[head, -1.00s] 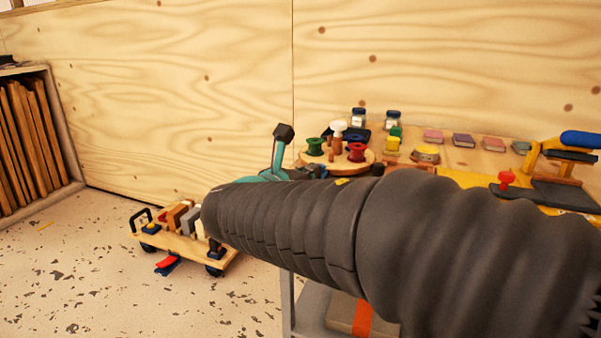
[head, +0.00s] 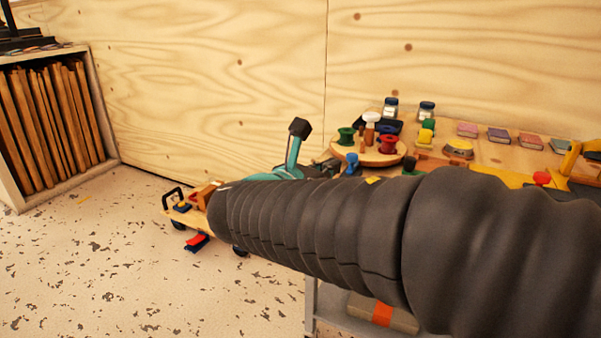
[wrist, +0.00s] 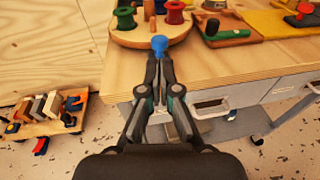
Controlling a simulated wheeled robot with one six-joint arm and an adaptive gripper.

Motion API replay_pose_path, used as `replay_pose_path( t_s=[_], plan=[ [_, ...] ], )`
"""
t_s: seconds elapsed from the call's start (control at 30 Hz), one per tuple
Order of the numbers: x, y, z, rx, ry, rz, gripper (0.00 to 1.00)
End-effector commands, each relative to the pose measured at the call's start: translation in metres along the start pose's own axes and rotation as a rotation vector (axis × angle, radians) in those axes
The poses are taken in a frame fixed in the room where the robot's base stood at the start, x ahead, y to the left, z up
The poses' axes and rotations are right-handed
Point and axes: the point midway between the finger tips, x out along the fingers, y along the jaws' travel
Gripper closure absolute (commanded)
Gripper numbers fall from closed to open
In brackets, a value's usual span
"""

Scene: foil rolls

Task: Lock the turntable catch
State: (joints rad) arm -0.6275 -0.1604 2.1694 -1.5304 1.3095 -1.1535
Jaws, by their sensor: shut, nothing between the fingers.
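The turntable (head: 393,157) is a round wooden disc on the bench, carrying green and red spools and a white-topped piece. It also shows at the top of the wrist view (wrist: 122,36). A blue knob (wrist: 159,42), which looks like the catch, stands at the disc's near edge; the head view shows it too (head: 351,164). My gripper (wrist: 160,60) is shut and empty, its tips just below the knob in the wrist view. I cannot tell whether they touch it. The knob's lower part is hidden behind the fingertips.
The wooden bench top (wrist: 225,66) has drawers below its front edge. A green cylinder in a dark tray (wrist: 226,36) lies right of the turntable. A wooden trolley with blocks (wrist: 25,129) stands on the floor at left. A shelf (head: 103,100) stands far left.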

Motion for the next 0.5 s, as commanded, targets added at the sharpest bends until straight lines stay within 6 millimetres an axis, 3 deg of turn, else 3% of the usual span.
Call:
replay_pose_path(
  t_s=[0.2,0.5],
  plan=[
    [-0.042,0.004,0.0,-0.002,0.001,0.014,1.0],
    [-0.074,0.002,-0.001,-0.002,0.001,0.01,1.0]
  ],
)
